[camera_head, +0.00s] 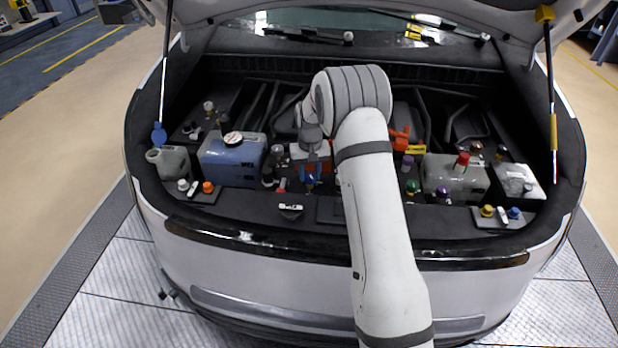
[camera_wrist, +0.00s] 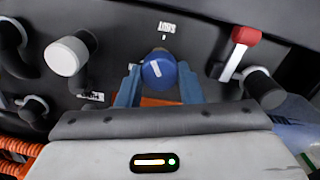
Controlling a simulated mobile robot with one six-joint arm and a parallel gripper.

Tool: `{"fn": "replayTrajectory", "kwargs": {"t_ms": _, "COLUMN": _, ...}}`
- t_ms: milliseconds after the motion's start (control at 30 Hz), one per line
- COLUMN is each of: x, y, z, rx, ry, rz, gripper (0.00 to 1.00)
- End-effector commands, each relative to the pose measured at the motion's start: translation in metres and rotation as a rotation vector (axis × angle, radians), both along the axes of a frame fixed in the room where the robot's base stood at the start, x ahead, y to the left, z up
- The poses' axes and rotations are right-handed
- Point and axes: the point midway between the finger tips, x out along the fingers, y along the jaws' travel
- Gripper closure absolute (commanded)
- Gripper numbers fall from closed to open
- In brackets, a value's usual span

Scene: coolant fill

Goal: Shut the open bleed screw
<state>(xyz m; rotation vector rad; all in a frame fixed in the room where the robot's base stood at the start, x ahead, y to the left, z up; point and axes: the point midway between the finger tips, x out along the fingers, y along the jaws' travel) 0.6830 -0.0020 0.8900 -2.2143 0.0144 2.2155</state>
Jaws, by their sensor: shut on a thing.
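My gripper (camera_head: 312,178) reaches down into the front middle of the engine bay. In the wrist view, its two blue fingers (camera_wrist: 158,85) stand on either side of a round blue knob, the bleed screw (camera_wrist: 159,70), and are shut on it. The knob's top carries a short white line, slightly tilted. A small white label reading SHUT (camera_wrist: 167,27), upside down in this view, lies beyond the knob, and the line points roughly its way. Another white label (camera_wrist: 90,96) lies to the left, too small to read surely. In the head view my arm and gripper mostly hide the knob.
A blue tank (camera_head: 232,160) is at left, a pale tank with a red cap (camera_head: 455,178) at right. Orange parts (camera_head: 400,138) lie behind my arm. The raised hood hangs above.

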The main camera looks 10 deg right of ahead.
Motion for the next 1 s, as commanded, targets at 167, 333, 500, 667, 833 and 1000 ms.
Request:
{"fn": "replayTrajectory", "kwargs": {"t_ms": 167, "x": 0.001, "y": -0.0005, "z": -0.0015, "rx": 0.0, "ry": -0.004, "rz": -0.166, "gripper": 0.89}}
{"fn": "replayTrajectory", "kwargs": {"t_ms": 333, "x": 0.0011, "y": -0.0008, "z": -0.0008, "rx": 0.0, "ry": -0.004, "rz": -0.309, "gripper": 0.89}}
{"fn": "replayTrajectory", "kwargs": {"t_ms": 500, "x": 0.001, "y": -0.0009, "z": 0.0002, "rx": 0.001, "ry": -0.004, "rz": -0.426, "gripper": 0.89}}
{"fn": "replayTrajectory", "kwargs": {"t_ms": 667, "x": 0.0009, "y": -0.001, "z": 0.0008, "rx": 0.001, "ry": -0.004, "rz": -0.505, "gripper": 0.89}}
{"fn": "replayTrajectory", "kwargs": {"t_ms": 833, "x": 0.001, "y": -0.001, "z": 0.0013, "rx": 0.001, "ry": -0.004, "rz": -0.554, "gripper": 0.89}}
{"fn": "replayTrajectory", "kwargs": {"t_ms": 1000, "x": 0.001, "y": -0.001, "z": 0.0017, "rx": 0.002, "ry": -0.004, "rz": -0.575, "gripper": 0.89}}
